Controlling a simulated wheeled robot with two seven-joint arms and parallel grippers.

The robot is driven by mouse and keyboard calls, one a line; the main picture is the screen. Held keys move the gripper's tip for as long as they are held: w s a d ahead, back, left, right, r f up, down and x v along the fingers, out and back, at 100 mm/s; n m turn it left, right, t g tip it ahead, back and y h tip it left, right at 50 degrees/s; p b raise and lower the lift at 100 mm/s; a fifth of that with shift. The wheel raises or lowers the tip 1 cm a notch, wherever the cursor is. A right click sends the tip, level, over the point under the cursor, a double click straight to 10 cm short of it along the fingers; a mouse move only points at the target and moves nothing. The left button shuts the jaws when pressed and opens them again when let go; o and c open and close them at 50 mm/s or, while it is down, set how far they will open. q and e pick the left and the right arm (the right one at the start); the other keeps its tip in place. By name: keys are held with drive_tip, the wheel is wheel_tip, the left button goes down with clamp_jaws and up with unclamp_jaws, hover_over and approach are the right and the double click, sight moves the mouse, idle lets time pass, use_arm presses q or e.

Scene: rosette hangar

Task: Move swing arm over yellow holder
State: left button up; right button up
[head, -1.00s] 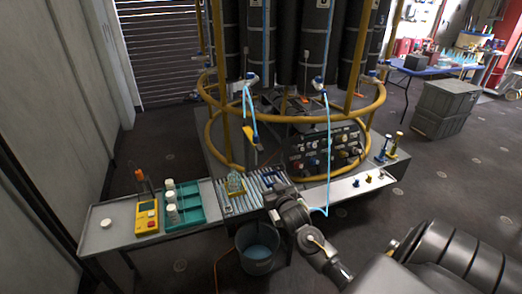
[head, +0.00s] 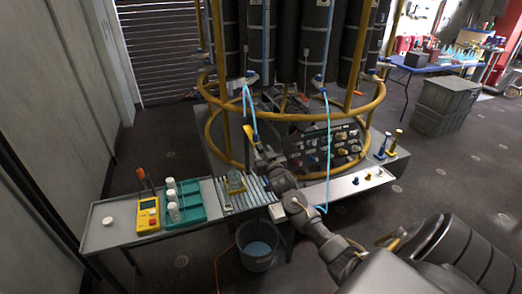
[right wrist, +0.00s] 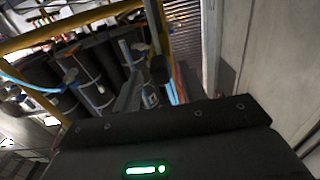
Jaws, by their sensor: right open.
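A hanging swing arm (head: 248,131), yellow with a light blue hose at its top, hangs in front of the yellow ring frame. My right gripper (head: 257,143) is open beside its lower end, and I cannot tell whether they touch. In the right wrist view my open gripper (right wrist: 156,92) shows two grey fingers, with nothing clearly held. I cannot tell for certain which part is the yellow holder. A small stand with yellow parts (head: 391,143) is on the right end of the bench. My left gripper is out of view.
A grey bucket (head: 257,262) stands below. A yellow ring frame (head: 300,115) surrounds dark cylinders.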

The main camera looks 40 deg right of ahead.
drive_tip(key=shift+w+d, duration=0.2)
drive_tip(key=shift+w, duration=0.45)
clamp_jaws()
